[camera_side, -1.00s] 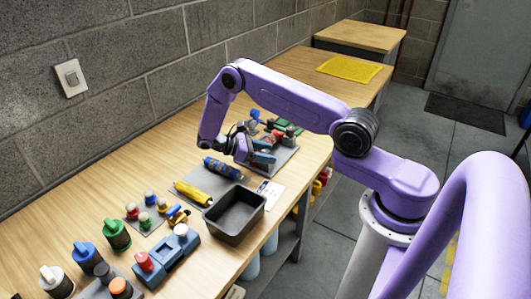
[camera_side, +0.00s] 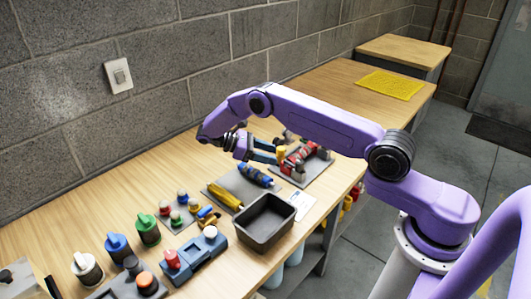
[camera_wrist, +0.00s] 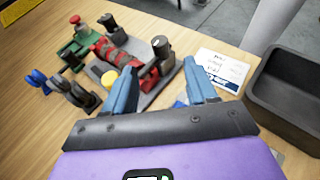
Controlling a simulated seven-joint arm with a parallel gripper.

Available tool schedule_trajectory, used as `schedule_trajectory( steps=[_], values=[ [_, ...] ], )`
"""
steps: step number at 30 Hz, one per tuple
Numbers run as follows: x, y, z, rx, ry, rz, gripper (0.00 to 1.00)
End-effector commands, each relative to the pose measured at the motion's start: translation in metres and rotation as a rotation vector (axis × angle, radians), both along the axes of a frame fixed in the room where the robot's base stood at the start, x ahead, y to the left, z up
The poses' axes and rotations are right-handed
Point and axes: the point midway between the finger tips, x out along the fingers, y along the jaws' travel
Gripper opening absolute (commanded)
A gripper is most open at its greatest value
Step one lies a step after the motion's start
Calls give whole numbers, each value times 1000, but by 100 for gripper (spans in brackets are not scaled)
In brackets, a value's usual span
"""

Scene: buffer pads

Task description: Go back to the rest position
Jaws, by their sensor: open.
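My gripper (camera_side: 266,150) is raised above the workbench in the side view, with its blue fingers pointing right. In the wrist view my gripper (camera_wrist: 161,88) has its two blue fingers spread apart with nothing between them. The red tool also shows in the side view (camera_side: 303,156), just right of my gripper. The height gap between fingers and fixture is hard to judge.
A dark open bin (camera_side: 266,222) stands near the bench's front edge. A white card (camera_wrist: 220,68) lies by the bin. The bench beyond the fixture is mostly clear.

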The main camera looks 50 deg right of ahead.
Motion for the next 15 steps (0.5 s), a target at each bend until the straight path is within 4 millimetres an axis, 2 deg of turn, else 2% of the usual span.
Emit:
schedule_trajectory(
  steps=[15],
  values=[
    [4, 4, 3, 1, -1, 0, 57]
  ],
)
